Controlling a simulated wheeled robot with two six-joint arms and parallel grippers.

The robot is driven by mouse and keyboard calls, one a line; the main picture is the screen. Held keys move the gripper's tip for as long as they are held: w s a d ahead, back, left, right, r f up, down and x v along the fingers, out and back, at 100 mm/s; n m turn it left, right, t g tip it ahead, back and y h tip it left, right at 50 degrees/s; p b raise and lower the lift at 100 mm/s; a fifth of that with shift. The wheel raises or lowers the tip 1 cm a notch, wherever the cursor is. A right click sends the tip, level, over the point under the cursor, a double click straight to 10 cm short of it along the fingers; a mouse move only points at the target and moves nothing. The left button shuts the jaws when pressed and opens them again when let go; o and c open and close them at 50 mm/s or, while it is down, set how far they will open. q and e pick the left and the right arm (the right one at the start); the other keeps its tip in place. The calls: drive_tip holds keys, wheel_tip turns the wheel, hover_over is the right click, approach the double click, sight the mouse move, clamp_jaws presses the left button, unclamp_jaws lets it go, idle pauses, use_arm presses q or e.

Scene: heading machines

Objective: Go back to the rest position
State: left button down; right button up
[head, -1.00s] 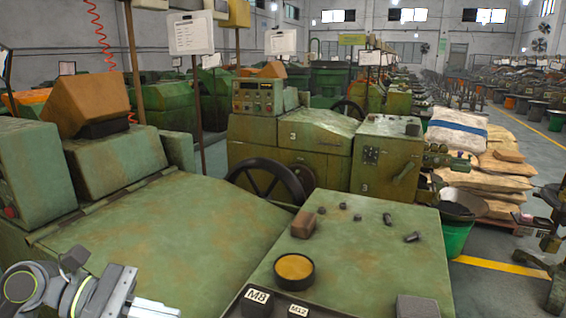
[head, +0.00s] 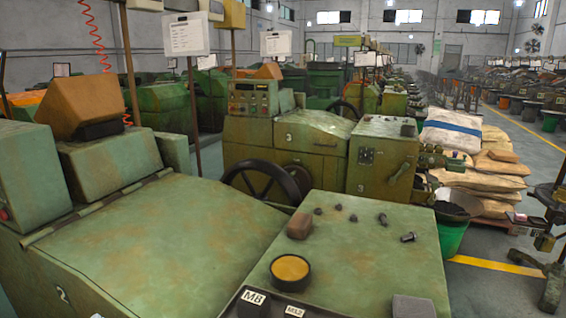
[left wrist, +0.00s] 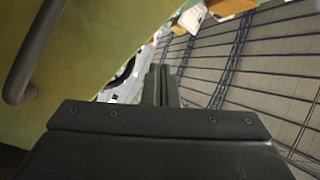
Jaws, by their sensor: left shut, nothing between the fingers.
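My left gripper (left wrist: 161,85) shows in the left wrist view, its two dark fingers together with nothing between them. A green machine surface and a dark curved bar (left wrist: 35,50) are at the left of that view. Neither gripper shows in the head view now.
A black handwheel (head: 262,183) stands between the near machine and machine 3 (head: 290,137). A green bin (head: 452,232) and stacked sacks (head: 465,170) are at the right. Open floor with a yellow line (head: 495,265) lies beyond. A grey block (head: 413,306) sits at the near machine's front edge.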

use_arm(q)
drive_tip(key=s+a+f+n+g+y, duration=0.1)
drive_tip(key=s+f+n+g, duration=0.6)
drive_tip(key=f, duration=0.5)
drive_tip(key=s+d+f+n+g+h, duration=0.1)
drive_tip(key=s+d+f+n+g, duration=0.1)
drive_tip(key=s+f+g, duration=0.4)
drive_tip(key=s+d+f+n+g+h, duration=0.1)
drive_tip(key=s+d+f+n+g, duration=0.15)
drive_tip(key=s, duration=0.65)
wheel_tip(320, 180, down, 24)
drive_tip(key=a, duration=0.1)
drive_tip(key=s+d+f+g+h+p, duration=0.1)
drive_tip(key=s+f+g, duration=0.1)
drive_tip(key=s+f, duration=1.3)
drive_tip(key=shift+f+m, duration=0.45)
drive_tip(key=shift+f, duration=0.1)
drive_tip(key=c, duration=2.2)
unclamp_jaws()
